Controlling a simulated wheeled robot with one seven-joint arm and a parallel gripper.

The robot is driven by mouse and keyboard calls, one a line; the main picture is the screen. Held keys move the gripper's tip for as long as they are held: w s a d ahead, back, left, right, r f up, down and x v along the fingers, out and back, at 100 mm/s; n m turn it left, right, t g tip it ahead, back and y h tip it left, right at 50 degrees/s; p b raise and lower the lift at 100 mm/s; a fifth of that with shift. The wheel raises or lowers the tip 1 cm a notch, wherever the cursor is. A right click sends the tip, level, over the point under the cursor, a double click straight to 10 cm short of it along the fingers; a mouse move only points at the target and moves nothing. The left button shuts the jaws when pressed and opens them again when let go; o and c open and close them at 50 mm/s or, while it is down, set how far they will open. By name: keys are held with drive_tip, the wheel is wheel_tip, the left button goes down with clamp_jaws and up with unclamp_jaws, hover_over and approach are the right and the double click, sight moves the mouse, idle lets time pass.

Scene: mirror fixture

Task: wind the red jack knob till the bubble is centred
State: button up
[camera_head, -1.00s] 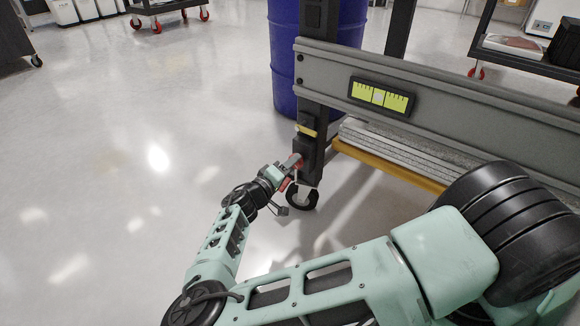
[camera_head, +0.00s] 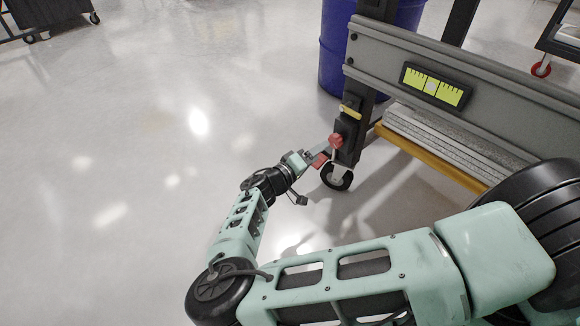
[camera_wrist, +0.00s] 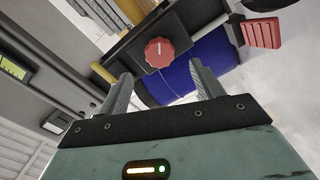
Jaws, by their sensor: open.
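The red jack knob (camera_head: 335,140) sits on the lower part of the fixture's dark post, above a caster. In the wrist view the knob (camera_wrist: 159,52) is round and fluted, with a pale mark on its face. My gripper (camera_head: 319,155) is just left of the knob. In the wrist view its open fingers (camera_wrist: 160,72) straddle the line to the knob, which lies beyond the tips, apart from them. The yellow-green level (camera_head: 450,93) is on the grey beam; its pale bubble (camera_head: 431,86) looks slightly left of the middle. The level (camera_wrist: 12,68) is cut off in the wrist view.
A caster (camera_head: 337,177) stands under the post, with a red ribbed pedal (camera_wrist: 262,33) right of the knob in the wrist view. A blue drum (camera_head: 335,50) stands behind. Grey slabs (camera_head: 440,135) lie below the beam.

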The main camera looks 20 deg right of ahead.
drive_tip(key=p+v, duration=0.2)
drive_tip(key=v, duration=0.9)
drive_tip(key=shift+a, duration=0.3)
drive_tip(key=s+a+r+g+y+p, duration=0.1)
drive_tip(key=s+r+g+y+p, duration=0.1)
drive_tip(key=s+r+g+y, duration=0.4)
drive_tip(key=s+a+r+g+y+p, duration=0.1)
drive_tip(key=s+r+g+y+p, duration=0.2)
drive_tip(key=s, duration=0.4)
drive_tip(key=s+a+r+n+t+y+p, duration=0.1)
drive_tip(key=s+r+n+y, duration=0.45)
drive_tip(key=r, duration=0.75)
drive_tip(key=s+a+r+n+t+y+p, duration=0.1)
drive_tip(key=s+a+r+n+t+y, duration=0.15)
drive_tip(key=s+r, duration=0.8)
wheel_tip(320, 180, up, 40)
drive_tip(key=w+p, duration=0.2)
drive_tip(key=p, duration=3.6)
drive_tip(key=shift+d+g+y, duration=0.25)
drive_tip(key=shift+g+y, duration=0.05)
drive_tip(key=shift+g, duration=0.05)
